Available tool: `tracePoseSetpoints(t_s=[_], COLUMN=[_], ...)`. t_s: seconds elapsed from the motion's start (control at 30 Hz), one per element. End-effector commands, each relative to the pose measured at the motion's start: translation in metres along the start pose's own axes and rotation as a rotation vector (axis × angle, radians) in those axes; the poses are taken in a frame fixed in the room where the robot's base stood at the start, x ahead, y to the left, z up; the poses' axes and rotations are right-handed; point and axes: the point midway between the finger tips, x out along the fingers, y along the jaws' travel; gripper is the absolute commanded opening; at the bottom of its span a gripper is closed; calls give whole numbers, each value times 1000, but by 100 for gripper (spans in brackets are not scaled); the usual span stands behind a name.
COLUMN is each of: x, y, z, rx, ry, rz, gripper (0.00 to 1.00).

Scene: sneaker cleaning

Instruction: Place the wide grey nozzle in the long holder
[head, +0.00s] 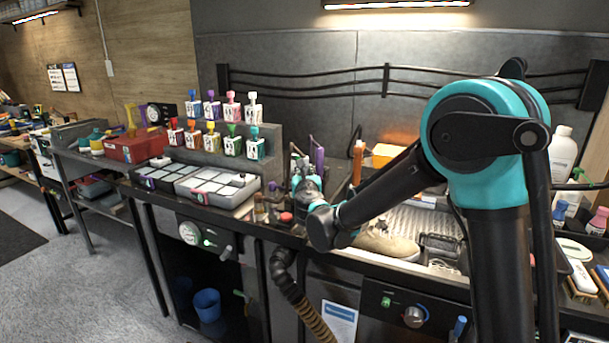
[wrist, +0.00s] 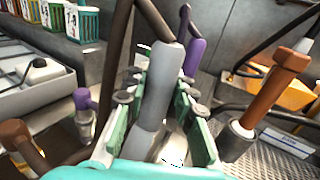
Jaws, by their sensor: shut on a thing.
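My gripper (wrist: 160,105), with green fingers, is shut on the wide grey nozzle (wrist: 160,88). The nozzle stands lengthwise between the fingers, its rounded grey end pointing away from the wrist. In the head view my gripper (head: 305,180) is over the back of the bench, left of the sneaker, and the nozzle is too small to make out. A purple-topped tool (wrist: 195,55) stands just behind the nozzle, and an orange-brown tool (wrist: 268,95) stands upright in a light sleeve to the right. I cannot tell which holder is the long one; the nozzle's lower end is partly hidden by my fingers.
A purple-topped piece (wrist: 82,102) and a brown-topped piece (wrist: 20,145) stand left of my gripper. A sneaker (head: 388,243) lies right of it on the bench. Grey compartment trays (head: 217,185) and several coloured bottles (head: 232,140) stand to the left. A yellow-orange box (head: 385,154) is behind.

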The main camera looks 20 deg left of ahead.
Motion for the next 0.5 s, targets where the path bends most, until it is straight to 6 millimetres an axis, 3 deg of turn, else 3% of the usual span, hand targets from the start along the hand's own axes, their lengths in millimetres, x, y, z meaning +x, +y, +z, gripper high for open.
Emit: tracePoseSetpoints(t_s=[0.1,0.43,0.47,0.5], x=[0,0,0,0], y=[0,0,0,0], z=[-12,-15,-15,-15], rx=[0,0,0,0], ry=[0,0,0,0], rz=[0,0,0,0], gripper=[0,0,26,31])
